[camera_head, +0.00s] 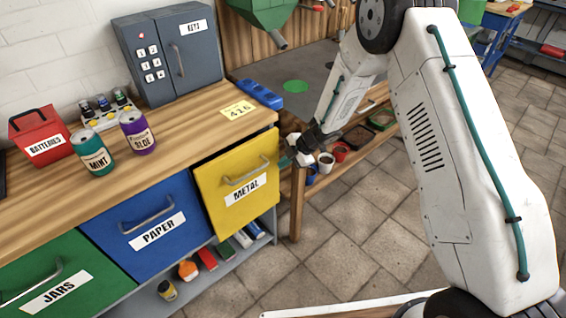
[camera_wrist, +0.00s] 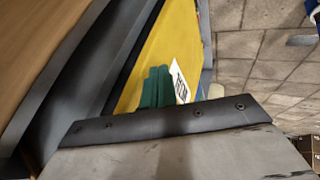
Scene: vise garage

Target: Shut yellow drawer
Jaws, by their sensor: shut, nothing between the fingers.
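The yellow drawer (camera_head: 213,187), labelled METAL with a grey bar handle, is at the right end of the workbench in the head view. Its front stands out a little past the blue drawer beside it. In the wrist view its yellow front (camera_wrist: 178,38) runs up the middle, with a dark gap between it and the worktop. My gripper (camera_head: 289,157) is at the right side of the yellow drawer in the head view. In the wrist view its green fingers (camera_wrist: 157,86) are shut together, empty, over the yellow front near the label. I cannot tell whether they touch it.
The blue PAPER drawer (camera_head: 128,210) and green JARS drawer (camera_head: 85,262) are to the left. Cans, a red batteries box (camera_head: 38,137) and a grey key cabinet (camera_head: 165,85) stand on the worktop. A low shelf with pots (camera_head: 326,163) is behind my gripper. The tiled floor in front is clear.

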